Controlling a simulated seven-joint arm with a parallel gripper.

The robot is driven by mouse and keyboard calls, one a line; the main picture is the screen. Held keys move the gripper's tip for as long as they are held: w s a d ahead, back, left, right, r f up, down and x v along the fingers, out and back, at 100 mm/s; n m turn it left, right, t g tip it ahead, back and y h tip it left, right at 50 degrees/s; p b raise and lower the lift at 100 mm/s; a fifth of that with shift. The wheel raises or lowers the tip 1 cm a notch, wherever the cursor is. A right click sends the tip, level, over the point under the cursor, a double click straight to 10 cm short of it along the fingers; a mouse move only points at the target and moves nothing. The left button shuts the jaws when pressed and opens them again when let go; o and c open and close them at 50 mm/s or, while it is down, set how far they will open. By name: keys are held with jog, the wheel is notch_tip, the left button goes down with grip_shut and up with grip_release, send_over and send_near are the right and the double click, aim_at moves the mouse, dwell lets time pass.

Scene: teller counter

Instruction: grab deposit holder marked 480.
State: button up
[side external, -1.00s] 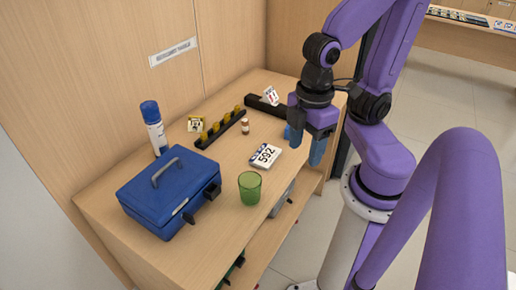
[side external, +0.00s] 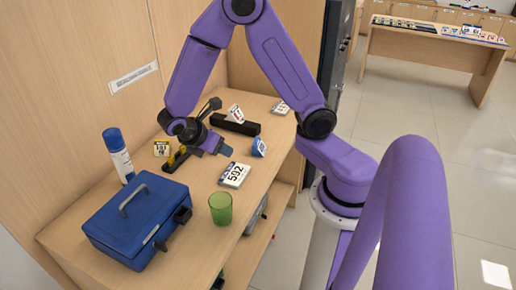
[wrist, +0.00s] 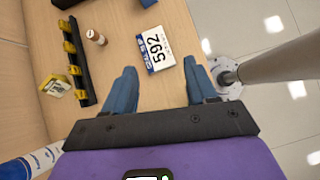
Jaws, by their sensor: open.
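No marking that I can read says 480. A white holder marked 592 (side external: 234,175) lies flat on the counter; in the wrist view the 592 holder (wrist: 154,48) is ahead of the fingers. A small yellow-edged holder (side external: 161,148) stands by the wall, a red-marked one (side external: 236,112) leans on a black block, a blue one (side external: 259,147) stands near the front edge, and another (side external: 281,107) lies at the far end. Their numbers are too small to read.
A blue cash box (side external: 137,219), a green cup (side external: 220,208) and a blue-capped bottle (side external: 117,155) stand at the near end. A black rack with yellow pegs (wrist: 75,58) and a small brown bottle (wrist: 96,37) are close by. The black block (side external: 235,124) is behind.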

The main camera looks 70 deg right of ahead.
jog(key=w+d+f+n+g+h, duration=0.25)
jog(key=w+d+f+h, duration=0.2)
jog(key=d+f, duration=0.45)
send_near(259, 149)
jog(key=shift+n+y, duration=0.35)
jog(key=shift+n, duration=0.1)
jog(key=d, duration=0.1)
jog(key=w+d, duration=0.1)
jog(key=d, duration=0.2)
jog(key=shift+w+d+r, duration=0.2)
jog(key=shift+w+d, duration=0.05)
jog(key=shift+w, duration=0.15)
jog(key=shift+x, duration=2.6)
jog(key=shift+s+r, duration=0.1)
jog(key=shift+s, duration=0.05)
grip_shut()
